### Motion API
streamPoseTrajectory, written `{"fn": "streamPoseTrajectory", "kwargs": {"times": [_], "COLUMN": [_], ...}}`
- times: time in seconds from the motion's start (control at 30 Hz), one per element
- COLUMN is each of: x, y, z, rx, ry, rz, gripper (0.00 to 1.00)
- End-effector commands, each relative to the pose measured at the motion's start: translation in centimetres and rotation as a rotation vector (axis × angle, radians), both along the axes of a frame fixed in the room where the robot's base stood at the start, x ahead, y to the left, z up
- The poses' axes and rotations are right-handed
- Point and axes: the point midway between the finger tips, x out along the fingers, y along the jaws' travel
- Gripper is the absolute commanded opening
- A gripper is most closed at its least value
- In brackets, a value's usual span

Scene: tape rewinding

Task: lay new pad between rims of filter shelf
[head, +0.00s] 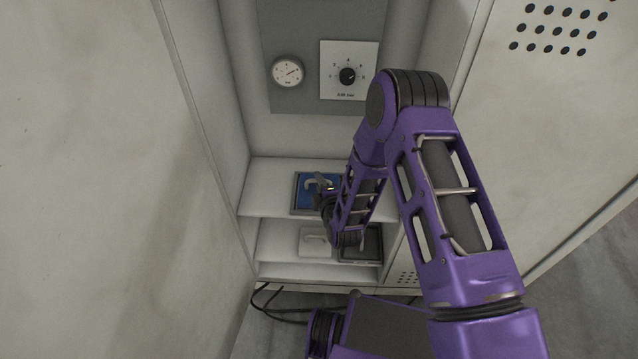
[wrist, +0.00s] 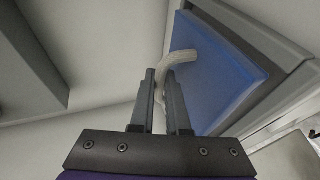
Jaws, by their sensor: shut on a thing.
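A blue pad (head: 308,197) with a pale curved handle (wrist: 180,58) is at the cabinet's upper shelf, over a grey rimmed frame (head: 293,209). In the wrist view the blue pad (wrist: 215,75) lies within the outline of the frame's grey rim (wrist: 262,36). I cannot tell whether it rests fully on the frame's floor. My gripper (wrist: 163,78) is shut on the handle, at the pad's left side in the wrist view. In the head view my gripper (head: 325,190) and arm hide the pad's right part.
A white pad with a handle (head: 314,243) and a dark tray (head: 362,243) are on the lower shelf. A gauge (head: 287,71) and a dial plate (head: 349,70) are on the back panel. Cabinet walls stand close on both sides. The upper shelf is bare left of the frame.

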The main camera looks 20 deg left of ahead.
Motion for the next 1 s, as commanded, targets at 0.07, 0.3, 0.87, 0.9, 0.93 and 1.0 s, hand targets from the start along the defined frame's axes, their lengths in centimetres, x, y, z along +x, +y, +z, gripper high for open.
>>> {"fn": "streamPoseTrajectory", "kwargs": {"times": [0.07, 0.3, 0.87, 0.9, 0.93, 1.0], "x": [0.02, 0.03, -0.04, -0.05, -0.05, -0.04], "y": [-0.03, 0.0, -0.03, -0.04, -0.05, -0.08], "z": [-0.7, -0.69, -1.03, -0.94, -0.82, -0.37], "rx": [0.001, 0.001, -0.001, -0.001, -0.001, -0.001], "ry": [0.0, -0.002, 0.002, 0.002, 0.002, 0.003], "rz": [-0.001, 0.0, -0.001, -0.001, -0.001, -0.002], "gripper": [0.0, 0.0, 0.44, 0.44, 0.44, 0.44]}}
